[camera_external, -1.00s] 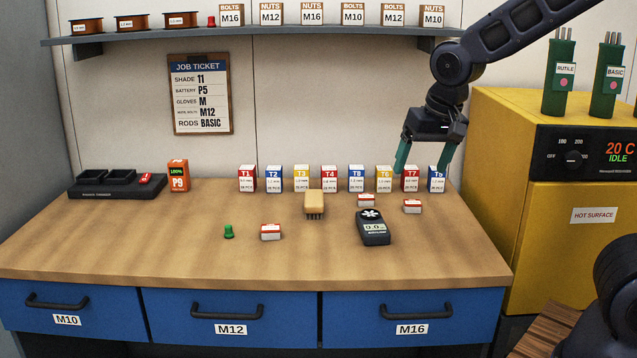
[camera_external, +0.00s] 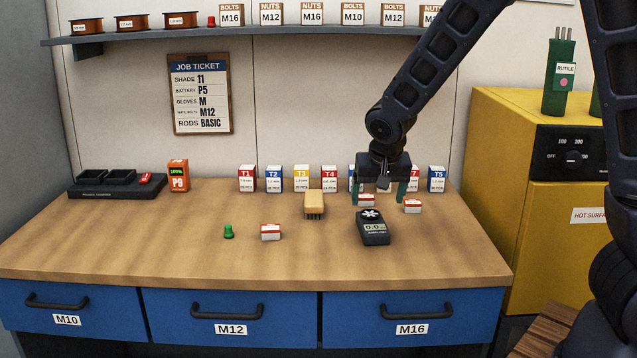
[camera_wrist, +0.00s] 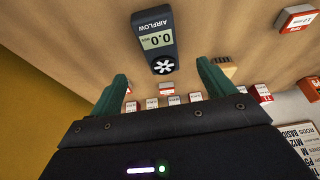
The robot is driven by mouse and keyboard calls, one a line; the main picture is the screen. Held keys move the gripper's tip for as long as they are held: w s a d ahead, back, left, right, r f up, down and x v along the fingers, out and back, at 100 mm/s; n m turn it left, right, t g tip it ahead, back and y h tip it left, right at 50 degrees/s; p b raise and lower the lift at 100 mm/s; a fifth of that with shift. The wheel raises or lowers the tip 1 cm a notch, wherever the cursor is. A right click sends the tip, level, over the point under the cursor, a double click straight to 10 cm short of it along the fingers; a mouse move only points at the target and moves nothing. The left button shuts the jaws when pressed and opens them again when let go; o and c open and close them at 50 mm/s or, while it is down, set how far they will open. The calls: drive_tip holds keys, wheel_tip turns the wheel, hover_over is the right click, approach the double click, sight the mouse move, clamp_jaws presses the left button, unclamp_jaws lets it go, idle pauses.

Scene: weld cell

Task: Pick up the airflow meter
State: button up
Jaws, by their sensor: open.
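The airflow meter (camera_external: 374,229) is a dark handheld device with a small display and a white fan wheel at its top end. It lies on the workbench, right of centre. In the wrist view the airflow meter (camera_wrist: 155,41) appears upside down, ahead of the fingers and between their lines. My gripper (camera_external: 379,201) has green fingers, is open and empty, and hangs above the bench behind the meter, apart from it. The wrist view also shows both fingers of my gripper (camera_wrist: 161,82) spread wide.
A yellow-handled brush (camera_external: 314,204) lies left of the meter. Small red-and-white boxes (camera_external: 412,206) lie near the meter, and another box (camera_external: 271,232) lies further left with a green knob (camera_external: 229,231). Labelled cartons (camera_external: 301,179) line the back. The bench front (camera_external: 300,265) is clear.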

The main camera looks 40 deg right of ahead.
sight(373, 222)
drive_tip(key=shift+x, duration=4.45)
drive_tip(key=c, duration=1.2)
